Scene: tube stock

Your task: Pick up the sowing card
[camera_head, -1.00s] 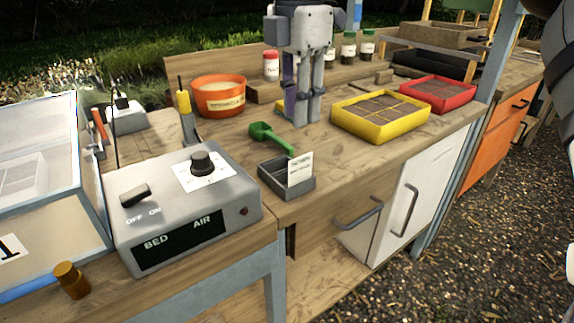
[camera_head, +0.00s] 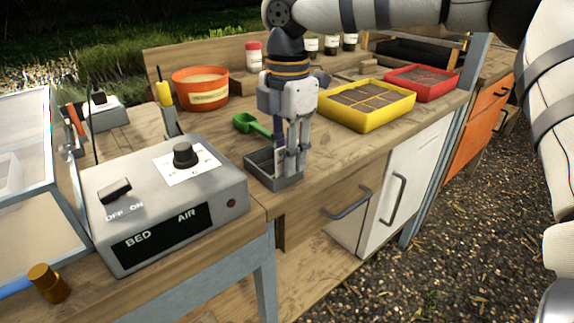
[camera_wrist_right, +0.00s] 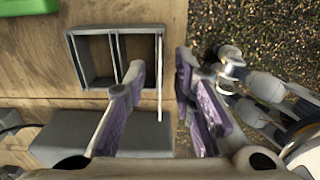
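The sowing card shows in the right wrist view as a thin pale strip (camera_wrist_right: 159,78), seen nearly edge-on at the right side of a small grey divided tray (camera_wrist_right: 80,58). In the head view my right gripper (camera_head: 291,168) hangs fingers down over the right side of that tray (camera_head: 268,184) and hides most of the card. In the wrist view the purple-padded fingers of the right gripper (camera_wrist_right: 160,68) are apart, one on each side of the card, with gaps visible. My left gripper is not in view.
A grey control box (camera_head: 165,205) stands left of the tray. A green scoop (camera_head: 250,123) lies behind it. An orange pot (camera_head: 201,90), a yellow seed tray (camera_head: 368,120) and a red tray (camera_head: 422,82) stand farther back. The bench edge is close in front.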

